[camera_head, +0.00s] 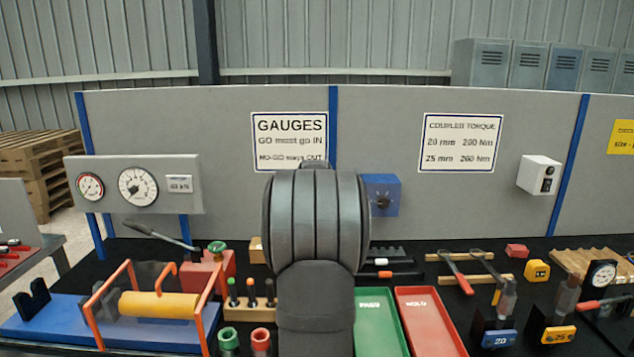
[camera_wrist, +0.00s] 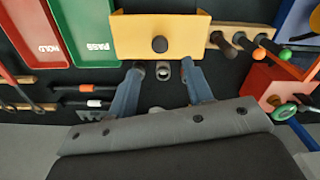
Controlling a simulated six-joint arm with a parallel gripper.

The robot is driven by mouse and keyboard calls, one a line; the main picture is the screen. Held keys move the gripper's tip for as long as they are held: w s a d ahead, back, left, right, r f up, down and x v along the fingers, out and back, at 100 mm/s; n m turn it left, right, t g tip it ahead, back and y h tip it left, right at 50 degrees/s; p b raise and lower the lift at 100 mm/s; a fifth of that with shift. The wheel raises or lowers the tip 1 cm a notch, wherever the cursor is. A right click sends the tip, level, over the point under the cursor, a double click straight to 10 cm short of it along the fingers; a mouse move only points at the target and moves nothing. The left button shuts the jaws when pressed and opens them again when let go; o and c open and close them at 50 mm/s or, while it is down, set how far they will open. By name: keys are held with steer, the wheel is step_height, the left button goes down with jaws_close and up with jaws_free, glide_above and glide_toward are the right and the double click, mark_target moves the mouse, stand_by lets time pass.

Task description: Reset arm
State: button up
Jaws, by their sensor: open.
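My gripper (camera_wrist: 163,70) shows in the wrist view as two blue-grey fingers spread apart, with nothing clamped between them. It hangs over the black bench top, beside a yellow-tan box (camera_wrist: 160,40) with a dark round knob on its face. Small grey ring-like parts (camera_wrist: 163,71) show in the gap between the fingers; I cannot tell their height relative to the fingertips. In the head view my own dark arm fills the middle, and the fingers are hidden behind it.
A green PASS tray (camera_head: 378,322) and red HOLD tray (camera_head: 430,322) lie right of my arm. A wooden tool block (camera_head: 250,310) and red pump (camera_head: 206,275) stand left. A blue test stand with a yellow cylinder (camera_head: 160,305) is farther left. A grey panel (camera_head: 400,215) closes the back.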

steer(key=f, duration=0.8)
steer(key=shift+s, duration=0.25)
steer(key=s, duration=1.1)
step_height(320, 180, up, 17)
steer(key=d+r+m+t, duration=0.1)
steer(key=d+r, duration=0.1)
steer(key=d, duration=0.3)
steer(key=shift+s+d+r+m+h, duration=0.35)
steer(key=shift+s+m+h, duration=0.05)
steer(key=a+f+n+g, duration=0.1)
steer(key=a+f+n, duration=0.1)
steer(key=a, duration=0.4)
step_height(320, 180, down, 16)
steer(key=shift+w+d+y, duration=0.15)
steer(key=shift+w+y, duration=0.2)
steer(key=shift+y, duration=0.05)
